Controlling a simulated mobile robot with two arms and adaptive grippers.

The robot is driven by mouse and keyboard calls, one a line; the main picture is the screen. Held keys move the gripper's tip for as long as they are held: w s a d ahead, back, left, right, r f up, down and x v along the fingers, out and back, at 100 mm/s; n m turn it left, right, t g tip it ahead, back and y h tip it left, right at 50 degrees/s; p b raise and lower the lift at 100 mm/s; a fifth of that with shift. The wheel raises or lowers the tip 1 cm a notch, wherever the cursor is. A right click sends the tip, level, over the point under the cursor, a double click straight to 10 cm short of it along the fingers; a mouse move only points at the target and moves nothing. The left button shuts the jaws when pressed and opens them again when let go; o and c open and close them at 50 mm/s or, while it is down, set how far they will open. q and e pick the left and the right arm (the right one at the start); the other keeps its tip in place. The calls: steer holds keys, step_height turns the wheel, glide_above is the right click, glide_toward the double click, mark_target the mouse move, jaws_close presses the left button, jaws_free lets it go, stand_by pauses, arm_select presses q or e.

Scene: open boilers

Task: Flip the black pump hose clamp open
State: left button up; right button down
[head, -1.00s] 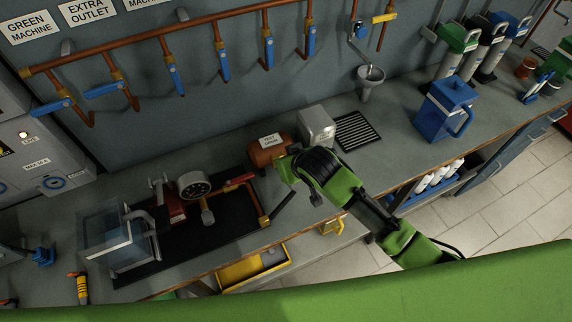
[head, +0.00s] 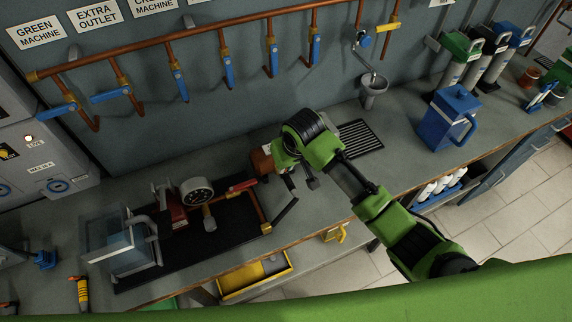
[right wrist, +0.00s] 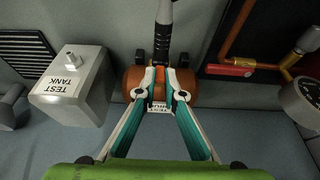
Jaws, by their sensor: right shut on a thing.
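The copper-coloured test pump (right wrist: 132,82) lies on the bench, and in the head view (head: 261,160) it is partly behind my right arm. A black bar with a grey collar (right wrist: 163,18), seemingly the pump hose clamp, runs from the pump toward the bench's front edge. My right gripper (right wrist: 161,75) has its fingertips close together over the pump, at the near end of this bar. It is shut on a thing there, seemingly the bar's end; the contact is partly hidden. In the head view the right gripper (head: 298,180) reaches down over the pump. The left gripper is not seen.
The test tank (right wrist: 75,85) stands close beside the pump. On the other side are a copper pipe with a red part (right wrist: 230,69) and a pressure gauge (head: 196,191). A blue jug (head: 446,120) stands farther right.

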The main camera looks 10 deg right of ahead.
mark_target(291, 186)
steer(key=c, duration=2.1)
jaws_free()
steer(key=shift+c, duration=0.2)
steer(key=v, duration=1.2)
